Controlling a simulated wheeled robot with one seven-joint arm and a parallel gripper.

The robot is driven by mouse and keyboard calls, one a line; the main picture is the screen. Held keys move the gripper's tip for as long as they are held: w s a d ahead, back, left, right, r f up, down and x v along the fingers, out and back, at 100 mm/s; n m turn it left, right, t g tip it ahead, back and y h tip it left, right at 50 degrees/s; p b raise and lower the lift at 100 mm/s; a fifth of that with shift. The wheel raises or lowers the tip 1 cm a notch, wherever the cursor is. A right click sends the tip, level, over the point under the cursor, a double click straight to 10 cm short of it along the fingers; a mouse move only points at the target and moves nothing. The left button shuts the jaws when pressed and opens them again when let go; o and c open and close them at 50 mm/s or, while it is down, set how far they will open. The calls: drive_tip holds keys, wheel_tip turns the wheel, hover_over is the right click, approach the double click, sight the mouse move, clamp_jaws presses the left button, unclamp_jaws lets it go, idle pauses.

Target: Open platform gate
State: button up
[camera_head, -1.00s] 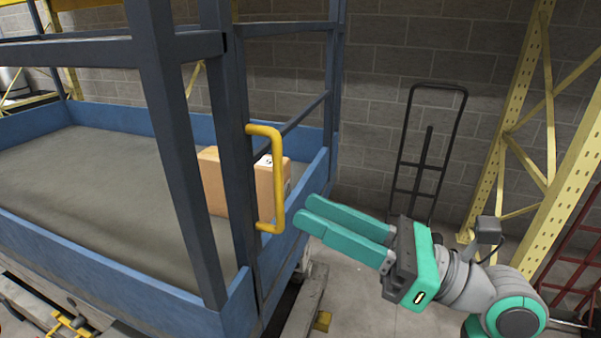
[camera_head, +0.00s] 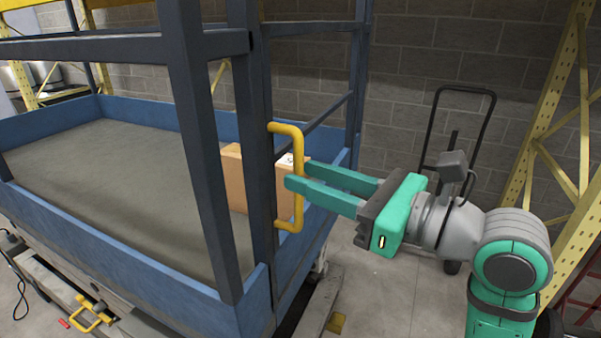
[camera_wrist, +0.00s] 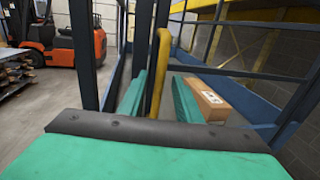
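The platform gate is a dark blue framed end section of the blue lift platform (camera_head: 110,232), with a yellow handle (camera_head: 298,190) on its post. My gripper (camera_head: 297,174) is open at the handle, its two teal fingers reaching left at about the handle's mid height. In the wrist view the yellow handle (camera_wrist: 158,72) stands upright between the two spread fingers (camera_wrist: 158,98), nearer the left one. I cannot tell whether either finger touches it. The gate looks closed in line with the platform's end.
A cardboard box (camera_head: 234,180) lies on the platform floor behind the handle; it also shows in the wrist view (camera_wrist: 205,98). A black hand truck (camera_head: 462,130) and yellow racking (camera_head: 550,130) stand at the right. An orange forklift (camera_wrist: 62,48) is at the left in the wrist view.

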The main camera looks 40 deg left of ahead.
drive_tip(key=shift+a, duration=1.45)
clamp_jaws()
drive_tip(key=shift+d, duration=0.1)
